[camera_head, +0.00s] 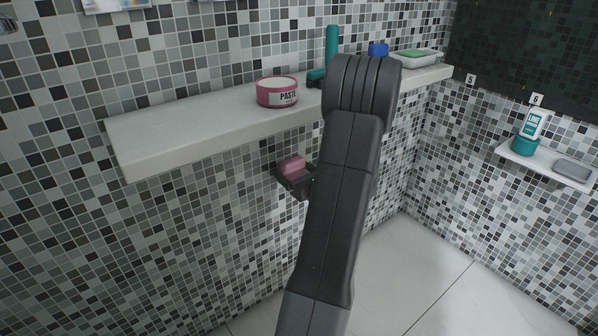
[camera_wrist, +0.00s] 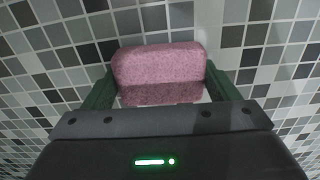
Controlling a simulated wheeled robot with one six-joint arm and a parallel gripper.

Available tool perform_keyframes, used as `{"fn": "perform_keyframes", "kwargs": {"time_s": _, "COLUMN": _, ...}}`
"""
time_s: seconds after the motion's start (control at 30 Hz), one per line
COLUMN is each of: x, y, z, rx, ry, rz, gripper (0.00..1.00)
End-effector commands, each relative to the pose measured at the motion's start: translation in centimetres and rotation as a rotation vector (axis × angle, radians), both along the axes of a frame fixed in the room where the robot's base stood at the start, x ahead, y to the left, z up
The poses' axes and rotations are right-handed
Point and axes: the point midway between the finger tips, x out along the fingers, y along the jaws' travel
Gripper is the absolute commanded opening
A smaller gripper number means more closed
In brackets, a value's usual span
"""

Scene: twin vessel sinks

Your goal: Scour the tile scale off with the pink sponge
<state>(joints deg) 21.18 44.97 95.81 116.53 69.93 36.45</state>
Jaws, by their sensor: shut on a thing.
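The pink sponge (camera_wrist: 160,68) is held between the two fingers of my gripper (camera_wrist: 160,90) in the wrist view, against a background of mosaic tile (camera_wrist: 270,40). In the head view the pink sponge (camera_head: 291,165) shows at the end of my gripper (camera_head: 294,177), just below the shelf and close to the tiled wall (camera_head: 215,210). I cannot tell whether the sponge touches the tiles. My arm hides part of the wall to the right. I cannot make out any scale on the tiles.
A white shelf (camera_head: 180,130) juts out above my gripper. It bears a pink paste tub (camera_head: 277,92), a teal upright item (camera_head: 331,48), a blue-topped item (camera_head: 378,49) and a green-and-white dish (camera_head: 418,57). A small corner shelf (camera_head: 540,163) holds a bottle (camera_head: 534,123) and a grey block (camera_head: 574,170).

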Motion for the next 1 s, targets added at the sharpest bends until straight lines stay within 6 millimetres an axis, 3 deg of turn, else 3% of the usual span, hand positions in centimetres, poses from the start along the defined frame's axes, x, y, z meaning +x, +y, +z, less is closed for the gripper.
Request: {"fn": "perform_keyframes", "kwargs": {"time_s": 1.0, "x": -4.3, "y": 5.8, "z": 0.3, "rx": -0.001, "ry": -0.001, "rz": 0.001, "gripper": 0.65}}
